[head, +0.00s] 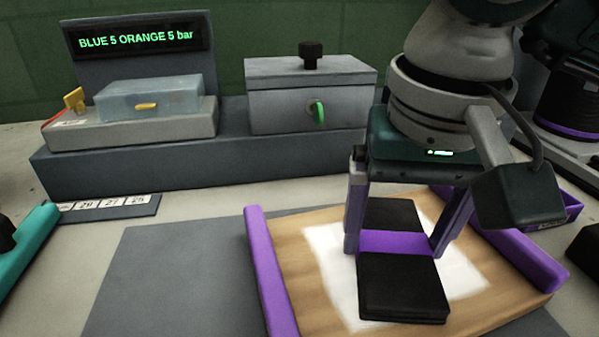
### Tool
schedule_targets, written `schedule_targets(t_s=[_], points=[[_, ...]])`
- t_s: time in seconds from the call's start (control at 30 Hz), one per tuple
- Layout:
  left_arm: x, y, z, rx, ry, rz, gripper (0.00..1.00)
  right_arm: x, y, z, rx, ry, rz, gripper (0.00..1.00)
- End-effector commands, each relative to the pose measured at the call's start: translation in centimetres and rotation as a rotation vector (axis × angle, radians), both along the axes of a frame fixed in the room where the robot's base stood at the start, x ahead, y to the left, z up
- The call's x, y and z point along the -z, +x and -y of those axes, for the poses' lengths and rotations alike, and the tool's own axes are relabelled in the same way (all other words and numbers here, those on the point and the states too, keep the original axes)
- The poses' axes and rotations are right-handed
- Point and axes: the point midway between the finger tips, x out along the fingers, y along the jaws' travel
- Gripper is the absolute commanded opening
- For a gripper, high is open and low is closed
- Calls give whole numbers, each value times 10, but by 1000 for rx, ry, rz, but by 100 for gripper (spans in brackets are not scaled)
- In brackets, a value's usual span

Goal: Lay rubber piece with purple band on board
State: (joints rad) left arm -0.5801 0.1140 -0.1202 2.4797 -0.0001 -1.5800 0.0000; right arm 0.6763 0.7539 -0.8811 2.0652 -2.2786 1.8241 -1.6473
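The rubber piece (402,288) is a black slab with a purple band (396,242) across its middle. It lies flat at the white patch (335,270) of a wooden board (300,285) with purple side rails; I cannot tell whether it fully rests there. My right gripper (396,240) points down over it, one finger at each end of the purple band. The fingers look closed against the band's two sides. The piece's far end shows between the fingers. My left gripper is not in view.
A grey console (200,165) at the back carries a display (138,38) reading "BLUE 5 ORANGE 5 bar", a translucent blue box (150,98) and a grey box (310,95) with a black knob. A teal rail (28,245) is at left. A grey mat (175,275) lies clear beside the board.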

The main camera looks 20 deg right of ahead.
Motion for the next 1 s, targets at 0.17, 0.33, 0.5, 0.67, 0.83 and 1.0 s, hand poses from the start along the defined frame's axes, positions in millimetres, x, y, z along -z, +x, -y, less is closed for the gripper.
schedule_targets(t_s=[0.17,0.33,0.5,0.67,0.83,1.0], points=[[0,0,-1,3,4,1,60,0,0,0,0,0,0,100],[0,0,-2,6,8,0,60,0,0,0,0,0,0,100],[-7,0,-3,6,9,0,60,-14,0,-1,0,0,4,100],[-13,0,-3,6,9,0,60,-49,-4,-4,-3,1,8,100],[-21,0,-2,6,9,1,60,-89,-9,-6,-1,-1,7,100],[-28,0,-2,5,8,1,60,-114,-13,-8,-1,-1,4,100]])
